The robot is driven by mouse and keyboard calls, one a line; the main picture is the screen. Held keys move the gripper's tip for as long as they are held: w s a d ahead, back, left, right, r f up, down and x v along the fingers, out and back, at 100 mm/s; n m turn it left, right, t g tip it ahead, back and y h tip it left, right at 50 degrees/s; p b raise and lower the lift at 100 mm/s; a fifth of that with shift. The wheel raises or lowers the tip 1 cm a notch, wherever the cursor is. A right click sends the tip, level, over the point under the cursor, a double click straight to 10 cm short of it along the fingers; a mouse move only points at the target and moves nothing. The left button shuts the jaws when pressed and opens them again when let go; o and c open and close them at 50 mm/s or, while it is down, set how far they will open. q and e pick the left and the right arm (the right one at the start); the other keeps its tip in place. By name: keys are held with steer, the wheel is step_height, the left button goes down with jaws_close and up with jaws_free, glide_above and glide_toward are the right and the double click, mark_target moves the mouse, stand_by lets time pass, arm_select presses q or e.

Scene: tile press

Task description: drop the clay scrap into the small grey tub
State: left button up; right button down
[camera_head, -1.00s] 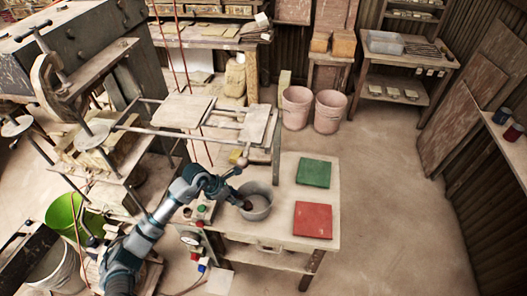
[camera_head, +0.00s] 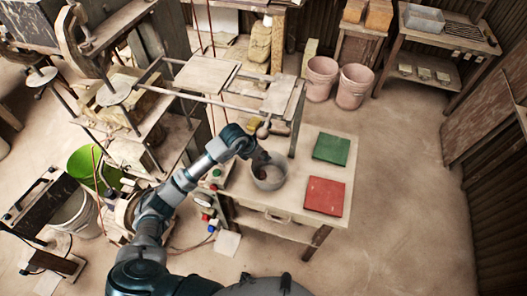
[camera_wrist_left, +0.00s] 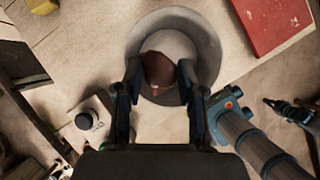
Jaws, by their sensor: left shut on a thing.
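My left gripper (camera_head: 262,157) is over the small grey tub (camera_head: 271,184) on the wooden table. In the left wrist view, my left gripper (camera_wrist_left: 157,75) is shut on the clay scrap (camera_wrist_left: 157,68), a dark reddish-brown lump between its fingertips. The clay scrap lies in front of the tub's opening in that view, and the round grey rim of the tub (camera_wrist_left: 207,45) shows around it. The exact height of the scrap over the tub floor cannot be told.
A green tile (camera_head: 331,149) and a red tile (camera_head: 324,196) lie on the table (camera_head: 301,142) to the right of the tub. The press plates (camera_head: 207,75) stand behind. Two pink buckets (camera_head: 354,87) are on the floor. A green bucket (camera_head: 88,167) is at the left.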

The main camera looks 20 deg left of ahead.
arm_select(q)
steer(key=shift+f, duration=0.1)
steer(key=shift+d, duration=0.1)
steer(key=o, duration=1.1)
steer(key=shift+d, duration=0.45)
steer(key=shift+c, duration=0.2)
steer(key=shift+o, duration=0.6)
steer(key=shift+d+r, duration=0.15)
steer(key=shift+r, duration=0.05)
steer(key=shift+d, duration=0.1)
steer(key=shift+s+a+r, duration=0.15)
steer(key=shift+a+r, duration=0.1)
steer(key=shift+a, duration=0.2)
step_height(320, 180, up, 6)
steer(key=s, duration=0.2)
steer(key=shift+s+a, duration=0.35)
arm_select(e)
steer(key=shift+d+f, duration=0.1)
steer(key=shift+d, duration=0.3)
arm_select(q)
steer(key=shift+a, duration=0.15)
arm_select(e)
steer(key=shift+a, duration=0.1)
